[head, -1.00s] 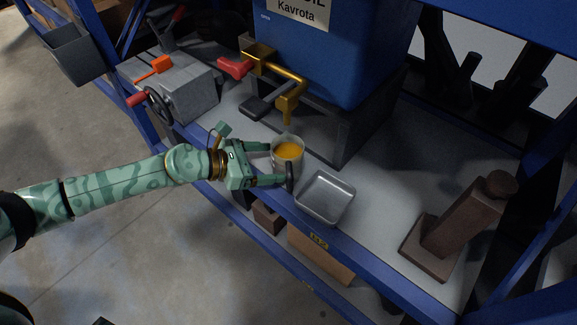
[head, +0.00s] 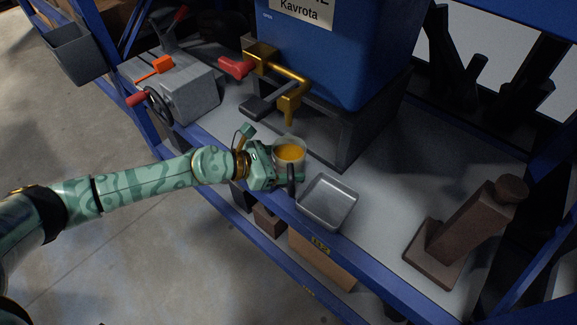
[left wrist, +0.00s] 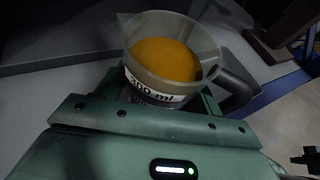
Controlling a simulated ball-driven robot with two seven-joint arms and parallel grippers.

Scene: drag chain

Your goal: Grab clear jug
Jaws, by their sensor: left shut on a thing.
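The clear jug (head: 291,151) holds orange liquid and stands upright near the shelf's front edge, below the brass tap. Its dark handle (head: 291,180) faces the front. My left gripper (head: 284,166) is shut on the jug from the left, one finger showing in front of it. In the left wrist view the jug (left wrist: 165,60) sits between the green fingers, with a "300 ml" label low on its side and the handle at right. The far finger is mostly hidden by the jug in the head view. My right gripper is not in view.
A metal tray (head: 327,203) lies just right of the jug. A blue tank (head: 335,50) with a brass tap (head: 290,100) stands behind. Bare shelf surface lies between tray and stand.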

